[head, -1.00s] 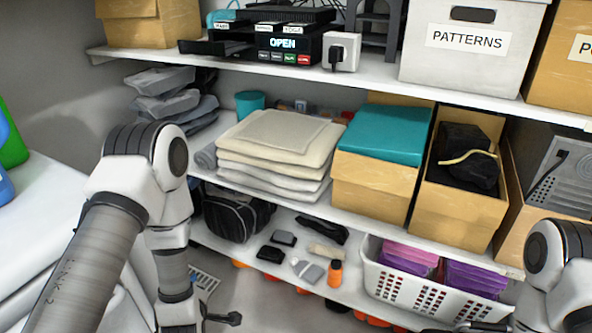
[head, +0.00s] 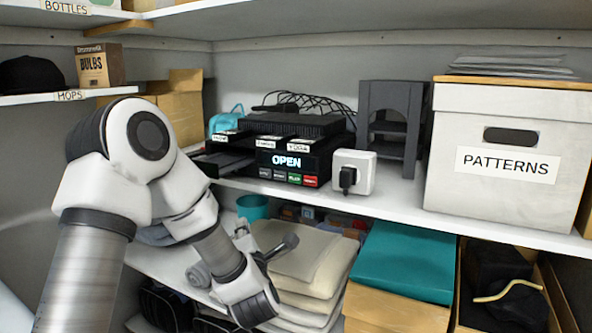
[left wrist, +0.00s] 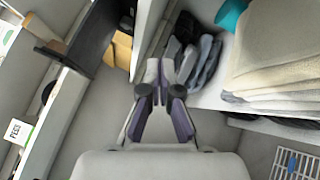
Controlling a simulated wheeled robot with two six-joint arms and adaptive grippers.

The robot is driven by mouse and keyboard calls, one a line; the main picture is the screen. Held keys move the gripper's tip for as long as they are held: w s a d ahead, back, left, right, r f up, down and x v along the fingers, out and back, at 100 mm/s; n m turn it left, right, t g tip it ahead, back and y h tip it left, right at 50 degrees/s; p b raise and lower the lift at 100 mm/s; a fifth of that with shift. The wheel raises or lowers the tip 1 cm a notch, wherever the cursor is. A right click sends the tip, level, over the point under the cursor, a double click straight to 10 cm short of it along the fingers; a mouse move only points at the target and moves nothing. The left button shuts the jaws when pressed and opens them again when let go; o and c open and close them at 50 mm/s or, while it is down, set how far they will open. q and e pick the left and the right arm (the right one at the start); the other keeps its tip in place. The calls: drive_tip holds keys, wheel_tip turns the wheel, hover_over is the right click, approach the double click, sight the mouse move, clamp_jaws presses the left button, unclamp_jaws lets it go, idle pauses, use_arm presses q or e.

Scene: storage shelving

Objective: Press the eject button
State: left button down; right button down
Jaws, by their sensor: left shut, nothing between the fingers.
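The black player (head: 290,150) stands on the upper shelf with its display reading OPEN. A row of small buttons (head: 287,178) runs under the display: dark ones at the left, then a green one and a red one; their labels are too small to read. A flat black tray (head: 222,162) sticks out at the player's left. My left gripper (head: 287,244) is below and in front of the player, over the folded cloths, apart from the buttons. In the left wrist view its fingers (left wrist: 165,68) are shut and empty. My right gripper is out of view.
A white plug box (head: 353,172) with a black plug stands right of the player. A PATTERNS box (head: 505,150) is farther right. Folded cloths (head: 305,265) and a teal-lidded box (head: 405,262) fill the lower shelf. The upper shelf edge (head: 400,208) lies between the gripper and the buttons.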

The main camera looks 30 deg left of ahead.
sight(266, 173)
use_arm(q)
wheel_tip(266, 173, up, 8)
drive_tip(key=s+a+n+y, duration=0.1)
drive_tip(key=n, duration=0.1)
drive_tip(key=shift+r, duration=0.25)
drive_tip(key=shift+r+p, duration=0.1)
drive_tip(key=shift+p, duration=0.2)
drive_tip(key=shift+w+a+p, duration=0.15)
drive_tip(key=shift+w+p, duration=0.1)
drive_tip(key=shift+w, duration=1.2)
drive_tip(key=shift+w+a+p, duration=0.15)
drive_tip(key=shift+w+p, duration=0.05)
drive_tip(key=shift+w, duration=1.25)
drive_tip(key=shift+w+a+p, duration=0.15)
drive_tip(key=shift+w+p, duration=0.1)
drive_tip(key=shift+w, duration=1.2)
